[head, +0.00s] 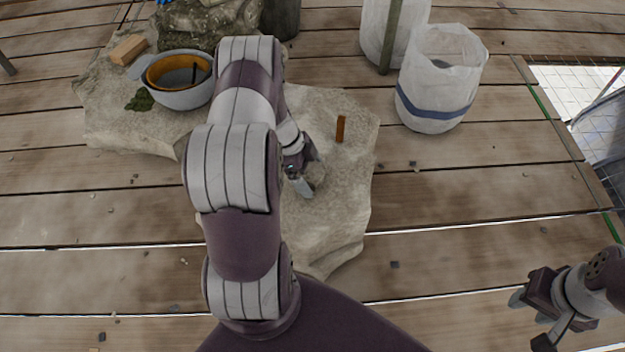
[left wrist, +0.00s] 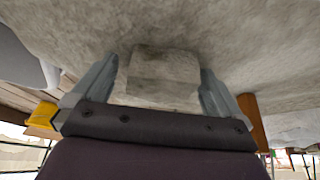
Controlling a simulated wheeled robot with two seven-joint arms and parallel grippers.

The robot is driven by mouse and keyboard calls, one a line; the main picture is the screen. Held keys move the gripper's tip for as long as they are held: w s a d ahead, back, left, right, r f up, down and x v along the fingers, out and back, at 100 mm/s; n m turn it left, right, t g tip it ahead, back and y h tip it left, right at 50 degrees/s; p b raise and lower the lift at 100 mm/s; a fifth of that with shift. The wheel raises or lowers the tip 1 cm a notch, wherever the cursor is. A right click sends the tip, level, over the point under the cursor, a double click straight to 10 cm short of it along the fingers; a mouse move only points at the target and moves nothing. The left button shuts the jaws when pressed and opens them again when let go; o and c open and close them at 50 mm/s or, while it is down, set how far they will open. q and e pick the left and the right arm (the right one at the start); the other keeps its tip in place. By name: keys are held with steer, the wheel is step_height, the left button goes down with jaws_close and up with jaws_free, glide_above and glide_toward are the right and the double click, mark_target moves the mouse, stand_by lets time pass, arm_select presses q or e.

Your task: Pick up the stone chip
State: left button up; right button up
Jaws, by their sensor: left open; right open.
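The stone chip (left wrist: 163,72) is a grey, blocky piece in the left wrist view. The fingers are open, with a gap visible on each side of the chip. My right gripper (head: 531,319) is open and empty over the planks at the lower right.
A grey bowl (head: 187,98) with a yellow-rimmed vessel inside sits at the left. White sacks (head: 436,85) stand at the back right. Bare planks (head: 450,195) lie right of the cloth.

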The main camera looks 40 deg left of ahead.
arm_select(q)
steer(key=shift+r, duration=0.1)
steer(key=c, duration=1.2)
